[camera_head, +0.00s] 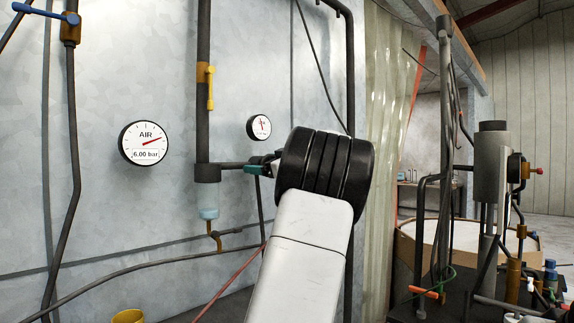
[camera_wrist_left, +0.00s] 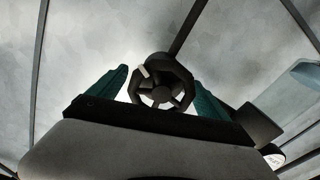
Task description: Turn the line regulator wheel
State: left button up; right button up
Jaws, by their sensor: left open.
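The regulator wheel (camera_wrist_left: 162,88) is a dark, spoked handwheel with a pale mark on its rim, seen in the left wrist view. It sits between the two teal fingers of my left gripper (camera_wrist_left: 161,78), with light gaps on both sides. In the head view my left gripper (camera_head: 262,167) is up at the pipework on the wall, and my wrist hides the wheel. The gripper is open, with a finger on either side of the wheel. My right gripper is in neither view.
An AIR gauge (camera_head: 144,143) reading 6.00 bar and a smaller gauge (camera_head: 259,127) are on the wall. A filter bowl (camera_head: 208,203) hangs left of my gripper, below a yellow valve handle (camera_head: 210,88). Pump machinery (camera_head: 490,165) stands at right. A yellow container (camera_head: 128,316) is low at left.

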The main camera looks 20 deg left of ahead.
pick_arm(q)
jog(key=shift+c, duration=0.4)
jog(key=c, duration=1.3)
